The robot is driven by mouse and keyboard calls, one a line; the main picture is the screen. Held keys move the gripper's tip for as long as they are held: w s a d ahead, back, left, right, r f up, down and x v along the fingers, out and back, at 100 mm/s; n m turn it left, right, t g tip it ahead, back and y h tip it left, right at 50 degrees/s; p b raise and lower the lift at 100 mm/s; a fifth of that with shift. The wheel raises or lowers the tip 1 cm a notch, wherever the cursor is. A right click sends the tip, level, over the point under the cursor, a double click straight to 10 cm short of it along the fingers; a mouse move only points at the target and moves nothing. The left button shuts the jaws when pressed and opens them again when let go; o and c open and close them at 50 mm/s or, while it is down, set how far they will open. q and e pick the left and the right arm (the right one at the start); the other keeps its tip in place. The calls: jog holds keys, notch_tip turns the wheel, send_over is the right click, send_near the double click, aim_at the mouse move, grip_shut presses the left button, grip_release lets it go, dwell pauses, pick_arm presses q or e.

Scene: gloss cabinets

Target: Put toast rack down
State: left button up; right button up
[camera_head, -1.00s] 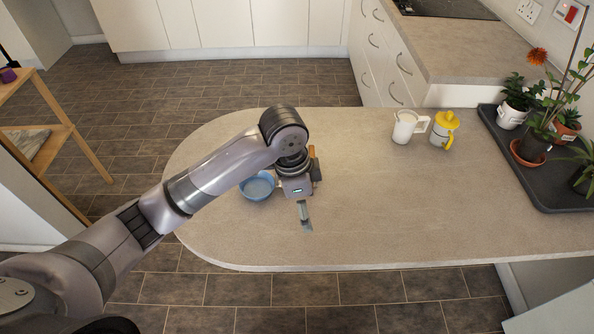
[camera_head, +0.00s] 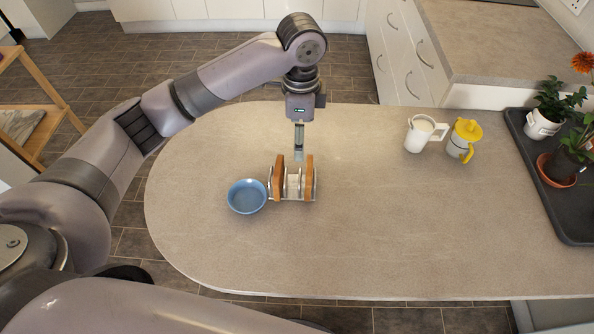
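The toast rack (camera_head: 293,197), a metal rack with brown toast slices and a pale piece between them, stands upright on the counter, just right of a blue bowl (camera_head: 247,196). My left gripper (camera_head: 299,155) points down at the rack's far side, its tips close to the rack's top in the picture. I cannot tell whether they touch it. The fingers line up one behind the other, so their opening does not show. My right gripper is not in view.
The rounded counter (camera_head: 390,230) is clear in front and to the right of the rack. A dark tray (camera_head: 572,222) with potted plants is at the right edge.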

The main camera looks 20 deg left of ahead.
pick_arm(q)
send_over(293, 181)
jog(key=s+d, duration=0.2)
notch_tip(293, 181, down, 7)
jog(key=f, duration=0.4)
jog(key=shift+w+f+p, duration=0.3)
jog(key=shift+w+p, duration=0.05)
jog(key=shift+p, duration=0.05)
notch_tip(293, 181, down, 4)
jog(key=shift+r, duration=0.1)
jog(key=shift+f, duration=0.4)
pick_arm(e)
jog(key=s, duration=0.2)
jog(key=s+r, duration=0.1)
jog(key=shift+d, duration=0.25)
pick_arm(q)
jog(key=shift+c, duration=0.5)
jog(key=c, duration=1.4)
jog(key=shift+w+r, duration=0.1)
jog(key=shift+c, duration=0.2)
